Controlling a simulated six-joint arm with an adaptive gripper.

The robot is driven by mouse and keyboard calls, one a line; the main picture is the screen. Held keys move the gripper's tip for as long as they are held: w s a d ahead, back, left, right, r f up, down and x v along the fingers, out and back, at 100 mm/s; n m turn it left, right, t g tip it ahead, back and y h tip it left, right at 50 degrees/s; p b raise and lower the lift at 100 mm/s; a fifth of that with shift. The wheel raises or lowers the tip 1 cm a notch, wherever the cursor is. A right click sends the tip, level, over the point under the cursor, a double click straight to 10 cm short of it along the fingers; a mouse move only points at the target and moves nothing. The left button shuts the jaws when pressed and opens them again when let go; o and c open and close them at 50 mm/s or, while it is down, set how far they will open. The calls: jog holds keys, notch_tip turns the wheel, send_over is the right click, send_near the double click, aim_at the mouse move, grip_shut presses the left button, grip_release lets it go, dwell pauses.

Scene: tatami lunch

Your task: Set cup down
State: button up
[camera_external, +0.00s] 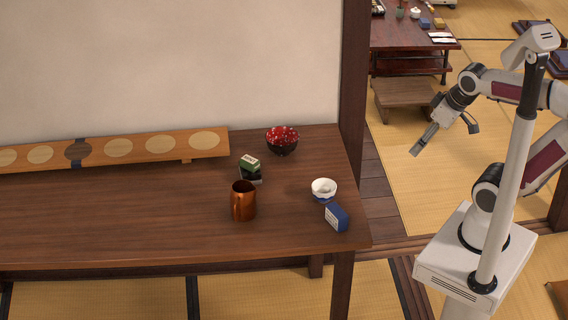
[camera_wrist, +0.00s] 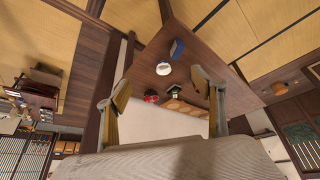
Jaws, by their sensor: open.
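My gripper (camera_external: 417,149) is raised to the right of the table, well apart from both vessels, pointing down and left. In the wrist view its two fingers (camera_wrist: 161,80) are spread with nothing between them. I cannot make out the copper mug in the wrist view; the right finger covers part of the table.
A blue box (camera_external: 337,217) lies beside the white cup. A red-patterned bowl (camera_external: 283,140) is at the back, and a green-topped box (camera_external: 250,163) rests on a dark block. A long wooden board (camera_external: 160,147) with round spots lies along the back. The table's left front is clear.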

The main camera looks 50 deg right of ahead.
jog(key=shift+s+d+f+m, duration=0.1)
jog(key=shift+s+m, duration=0.15)
jog(key=shift+s, duration=0.25)
jog(key=shift+s+d+f+m, duration=0.1)
jog(key=shift+s+m, duration=0.15)
jog(key=shift+s, duration=0.2)
dwell(0.8)
